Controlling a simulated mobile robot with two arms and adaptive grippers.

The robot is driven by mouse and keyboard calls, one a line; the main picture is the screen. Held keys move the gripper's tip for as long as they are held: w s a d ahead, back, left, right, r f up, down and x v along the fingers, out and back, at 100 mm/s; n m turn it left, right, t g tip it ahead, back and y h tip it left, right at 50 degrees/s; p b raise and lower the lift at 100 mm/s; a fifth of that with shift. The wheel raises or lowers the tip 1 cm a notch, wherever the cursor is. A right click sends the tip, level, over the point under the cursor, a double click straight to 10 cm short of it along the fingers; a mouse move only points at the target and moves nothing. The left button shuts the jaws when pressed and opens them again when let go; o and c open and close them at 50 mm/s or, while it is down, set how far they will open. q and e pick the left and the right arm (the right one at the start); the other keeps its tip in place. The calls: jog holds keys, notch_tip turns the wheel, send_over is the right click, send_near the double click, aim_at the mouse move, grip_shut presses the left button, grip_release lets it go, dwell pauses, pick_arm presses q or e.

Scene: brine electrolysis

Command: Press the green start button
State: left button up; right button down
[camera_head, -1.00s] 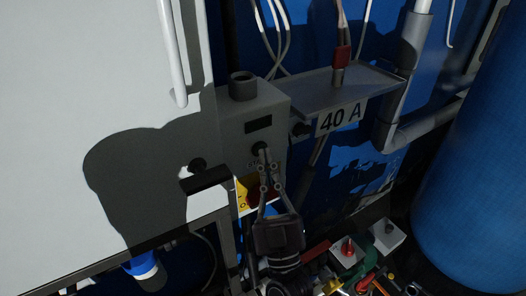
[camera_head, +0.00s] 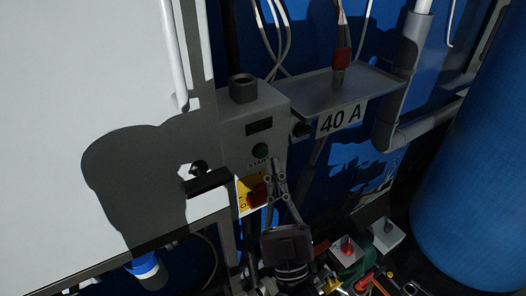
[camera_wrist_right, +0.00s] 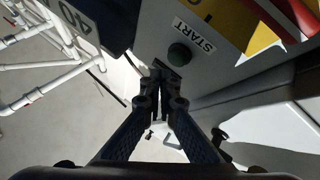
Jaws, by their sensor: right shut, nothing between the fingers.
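The green start button (camera_head: 261,150) is on the front of a grey control box (camera_head: 236,133), with a START label (camera_head: 258,163) just below it. It also shows in the right wrist view (camera_wrist_right: 179,54), with the label beside it. My right gripper (camera_head: 273,163) is shut and empty. In the head view its tips are just below and right of the button; in the wrist view the tips (camera_wrist_right: 158,66) are close beside the button, seemingly apart from it. The button looks uncovered. My left gripper is not in view.
A red switch on a yellow plate (camera_head: 243,199) sits below the button, beside my right gripper. A shelf with a 40 A sign (camera_head: 341,118) juts out at right. A white panel (camera_head: 90,90) fills the left, and a blue barrel (camera_head: 480,170) stands at right.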

jog(key=s+d, duration=0.1)
jog(key=s+d+p, duration=0.1)
jog(key=s, duration=0.1)
jog(key=shift+s+d, duration=0.25)
jog(key=shift+d, duration=0.05)
dwell(0.7)
